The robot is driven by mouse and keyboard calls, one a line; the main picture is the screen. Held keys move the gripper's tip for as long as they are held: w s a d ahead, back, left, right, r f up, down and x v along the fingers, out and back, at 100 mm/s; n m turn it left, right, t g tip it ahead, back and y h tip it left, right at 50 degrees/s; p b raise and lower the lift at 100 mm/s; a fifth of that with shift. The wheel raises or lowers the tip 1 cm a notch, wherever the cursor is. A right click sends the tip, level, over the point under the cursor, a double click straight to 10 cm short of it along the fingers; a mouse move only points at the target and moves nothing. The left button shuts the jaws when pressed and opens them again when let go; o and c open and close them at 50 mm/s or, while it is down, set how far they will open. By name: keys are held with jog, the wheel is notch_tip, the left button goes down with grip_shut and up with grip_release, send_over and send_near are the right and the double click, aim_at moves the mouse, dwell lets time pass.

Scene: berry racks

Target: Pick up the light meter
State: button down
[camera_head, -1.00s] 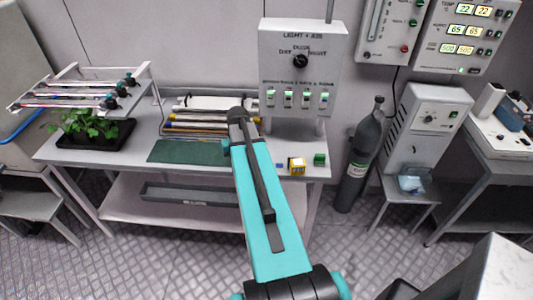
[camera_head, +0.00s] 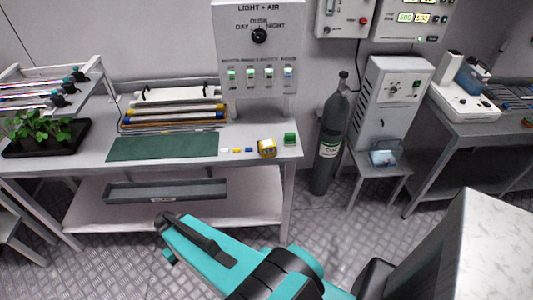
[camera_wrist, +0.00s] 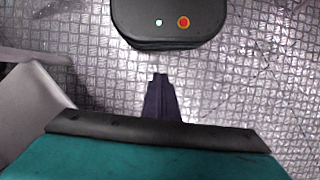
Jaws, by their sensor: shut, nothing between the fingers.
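A small yellow box with a pale face (camera_head: 266,148), which looks like the light meter, sits near the right front edge of the grey bench (camera_head: 80,165). A small green block (camera_head: 290,138) is just to its right. My gripper (camera_wrist: 160,80) shows in the wrist view as dark fingers held together, empty, above the patterned metal floor. In the head view only my teal arm link shows, low in front of the bench; the gripper itself is hidden there. The yellow box is not in the wrist view.
A green mat (camera_head: 163,148) and small coloured pieces lie left of the yellow box. A control panel (camera_head: 258,60) stands behind it. A grey gas cylinder (camera_head: 332,135) stands right of the bench. A white-topped block (camera_head: 490,240) is at lower right.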

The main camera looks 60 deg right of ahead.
jog(key=s+a+f+n+g+b, duration=0.1)
jog(key=s+a+f+n+b, duration=0.1)
jog(key=s+a+f, duration=0.4)
jog(key=shift+s+a+f+g+h+b, duration=0.4)
jog(key=shift+s+f, duration=1.35)
jog(key=shift+s, duration=1.3)
jog(key=c, duration=2.5)
grip_release()
